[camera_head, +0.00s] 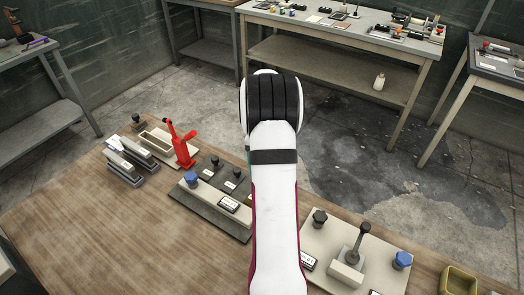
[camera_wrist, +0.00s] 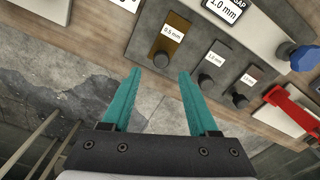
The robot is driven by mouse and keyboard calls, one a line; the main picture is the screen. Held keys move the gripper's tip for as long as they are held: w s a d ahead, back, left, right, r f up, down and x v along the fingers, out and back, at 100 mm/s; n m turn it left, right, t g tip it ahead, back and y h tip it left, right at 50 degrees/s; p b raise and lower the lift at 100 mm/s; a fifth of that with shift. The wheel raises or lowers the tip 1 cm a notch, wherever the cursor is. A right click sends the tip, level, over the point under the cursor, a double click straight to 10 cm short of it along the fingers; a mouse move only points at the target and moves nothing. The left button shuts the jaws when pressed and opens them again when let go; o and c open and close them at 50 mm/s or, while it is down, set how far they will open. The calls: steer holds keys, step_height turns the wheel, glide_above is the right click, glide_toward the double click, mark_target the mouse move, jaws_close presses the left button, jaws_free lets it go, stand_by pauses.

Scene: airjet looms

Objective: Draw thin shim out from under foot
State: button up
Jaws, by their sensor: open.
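In the wrist view, a brown shim plate (camera_wrist: 176,37) labelled 0.5 mm, with a round black knob (camera_wrist: 161,60), lies on a dark base plate. Two grey plates with black knobs, one labelled 1.0 mm (camera_wrist: 213,62), lie to its right. A pale bar (camera_wrist: 262,27) with a gap label reading 1.0 mm and a blue knob (camera_wrist: 303,57) runs beyond them. I cannot tell whether any plate reaches under the bar. My gripper (camera_wrist: 160,73) is open and empty, its teal fingertips either side of the 0.5 mm knob in the picture; contact is unclear. The arm hides the gripper in the head view.
A red toggle clamp (camera_head: 180,145) and grey labelled blocks (camera_head: 127,167) stand left of the base plate. A pale fixture board (camera_head: 335,273) with a lever and knobs lies to the right, near a yellow bin (camera_head: 458,280). The wooden bench (camera_head: 95,230) is clear at front left.

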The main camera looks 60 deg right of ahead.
step_height(320, 180, up, 10)
steer(key=shift+r, duration=0.25)
